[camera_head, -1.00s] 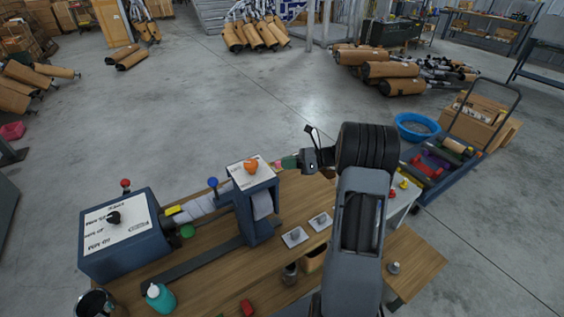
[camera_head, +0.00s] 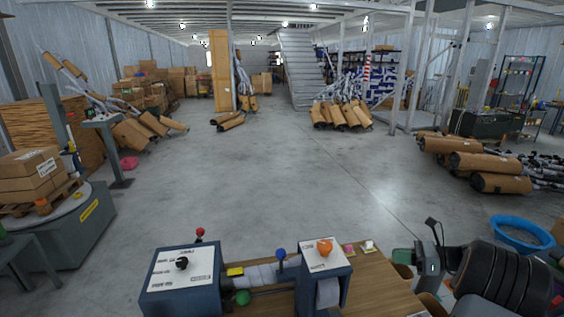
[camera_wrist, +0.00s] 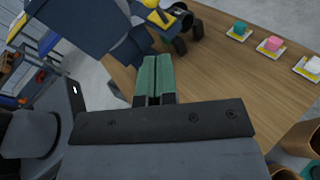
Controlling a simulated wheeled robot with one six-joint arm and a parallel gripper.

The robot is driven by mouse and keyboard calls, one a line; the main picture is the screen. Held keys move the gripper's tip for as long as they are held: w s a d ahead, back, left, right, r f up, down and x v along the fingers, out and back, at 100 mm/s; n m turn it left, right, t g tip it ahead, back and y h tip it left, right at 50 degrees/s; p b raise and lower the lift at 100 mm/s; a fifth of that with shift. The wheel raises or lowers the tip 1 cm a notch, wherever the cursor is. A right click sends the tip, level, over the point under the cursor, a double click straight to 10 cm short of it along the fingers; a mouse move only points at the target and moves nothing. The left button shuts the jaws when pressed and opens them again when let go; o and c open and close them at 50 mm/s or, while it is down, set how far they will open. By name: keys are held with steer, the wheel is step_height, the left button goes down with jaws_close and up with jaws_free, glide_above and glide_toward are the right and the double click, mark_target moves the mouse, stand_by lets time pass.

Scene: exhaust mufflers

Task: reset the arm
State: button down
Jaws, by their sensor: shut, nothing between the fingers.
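My gripper (camera_wrist: 154,76) shows in the wrist view with its two green fingers shut together and nothing between them. Below the fingers lies the wooden bench top (camera_wrist: 225,75). In the head view my gripper (camera_head: 401,256) is at the lower right, beside the bench (camera_head: 378,285) and right of the blue machine's upright block (camera_head: 325,255). Part of my arm fills the lower right corner and hides the bench's right end.
The blue machine (camera_head: 180,282) with coloured knobs stands on the bench. Small pads with green, pink and white cubes (camera_wrist: 270,44) lie on the wood. A blue basin (camera_head: 522,236) and wrapped mufflers (camera_head: 490,162) are at right. The middle floor is clear.

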steer(key=s+a+f+n+g+h, duration=0.6)
steer(key=s+a+n, duration=0.15)
steer(key=n, duration=0.25)
steer(key=s+a+r+n+t+h, duration=0.1)
steer(key=s+a+r+n+h, duration=0.2)
steer(key=s+a+r+n, duration=0.2)
steer(key=s+a+r+n+t+h, duration=0.1)
steer(key=s+a+r+n+h, duration=0.3)
steer(key=a+n, duration=0.5)
steer(key=shift+s+a+r+n+t+h, duration=0.4)
steer(key=shift+s+n, duration=0.25)
steer(key=shift+n, duration=0.35)
